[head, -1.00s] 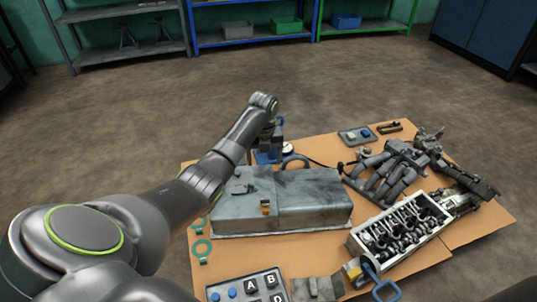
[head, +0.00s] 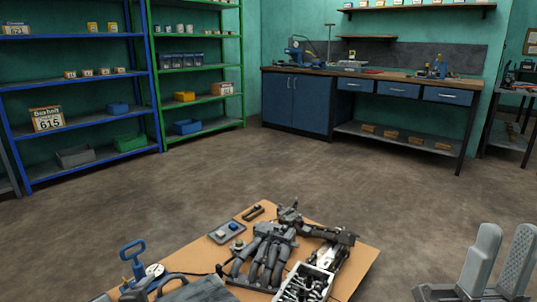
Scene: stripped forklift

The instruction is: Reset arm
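My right gripper (head: 505,240) is at the lower right corner of the head view. Its two grey fingers point up and stand apart, with nothing between them. It is to the right of the cardboard sheet (head: 360,256) and apart from it in the picture. My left arm and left gripper are out of view. On the cardboard lie a grey manifold (head: 262,255), a long dark mechanical part (head: 322,233) and an open engine block (head: 305,283), cut off by the bottom edge.
A small tray (head: 226,231) and a blue-handled tool (head: 133,258) are at the cardboard's left side. A blue workbench (head: 310,100) stands at the back, with blue shelves (head: 75,120) and green shelves (head: 200,100) to the left. The floor (head: 400,190) between is clear.

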